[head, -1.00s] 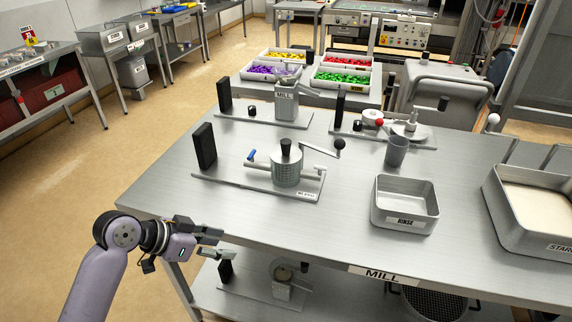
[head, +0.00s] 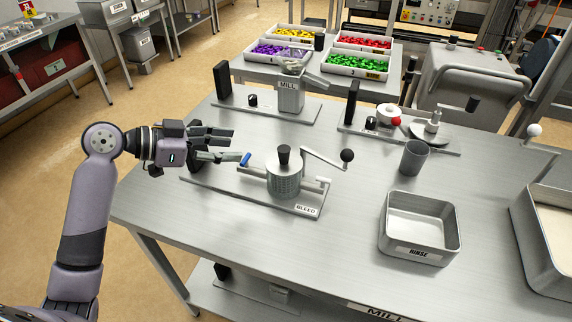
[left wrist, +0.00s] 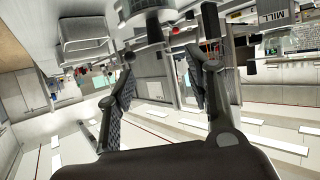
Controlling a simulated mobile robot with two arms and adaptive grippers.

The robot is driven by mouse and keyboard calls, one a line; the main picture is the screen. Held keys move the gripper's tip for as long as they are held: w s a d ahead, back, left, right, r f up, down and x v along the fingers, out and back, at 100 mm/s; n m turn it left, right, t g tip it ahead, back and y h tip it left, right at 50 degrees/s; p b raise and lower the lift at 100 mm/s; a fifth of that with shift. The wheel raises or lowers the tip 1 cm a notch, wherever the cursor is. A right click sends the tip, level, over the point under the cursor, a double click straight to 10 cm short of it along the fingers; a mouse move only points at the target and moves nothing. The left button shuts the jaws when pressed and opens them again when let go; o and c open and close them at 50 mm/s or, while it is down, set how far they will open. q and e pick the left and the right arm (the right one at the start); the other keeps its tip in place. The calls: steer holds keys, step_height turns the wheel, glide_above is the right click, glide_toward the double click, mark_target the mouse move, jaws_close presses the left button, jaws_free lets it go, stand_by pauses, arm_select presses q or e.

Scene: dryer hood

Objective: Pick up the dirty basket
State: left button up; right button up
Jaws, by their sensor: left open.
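No label in view reads dirty. My left gripper (head: 238,145) is open above the table, left of the cylinder, its fingers pointing right near the blue lever tip. I see nothing between its fingers. In the left wrist view the gripper (left wrist: 160,65) also shows open. My right gripper is not in view.
A grey cup (head: 413,158), the RINSE tray (head: 436,247) and a larger tray (head: 533,232) stand to the right. The front middle of the steel table (head: 300,258) is clear. Trays of coloured pieces stand behind.

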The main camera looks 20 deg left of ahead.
arm_select(q)
steer(key=p, duration=0.2)
glide_toward(284, 148)
steer(key=d, duration=0.1)
steer(key=x, duration=0.4)
steer(key=shift+w+a+f+p, duration=0.15)
steer(key=shift+w+f+p, duration=0.15)
steer(key=shift+w+f, duration=0.1)
steer(key=shift+w+d+p, duration=0.1)
steer(key=shift+d+p, duration=0.15)
steer(key=shift+p, duration=0.05)
steer(key=p+x, duration=0.1)
steer(key=x, duration=0.2)
steer(key=shift+w+d+f+p, duration=0.15)
steer(key=shift+d+f+p, duration=0.1)
steer(key=shift+p, duration=0.1)
steer(key=shift+w+d+f, duration=0.3)
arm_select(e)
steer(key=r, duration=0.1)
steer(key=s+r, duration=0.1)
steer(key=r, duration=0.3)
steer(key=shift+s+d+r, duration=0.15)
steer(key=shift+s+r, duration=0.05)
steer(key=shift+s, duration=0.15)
arm_select(q)
steer(key=shift+c, duration=0.2)
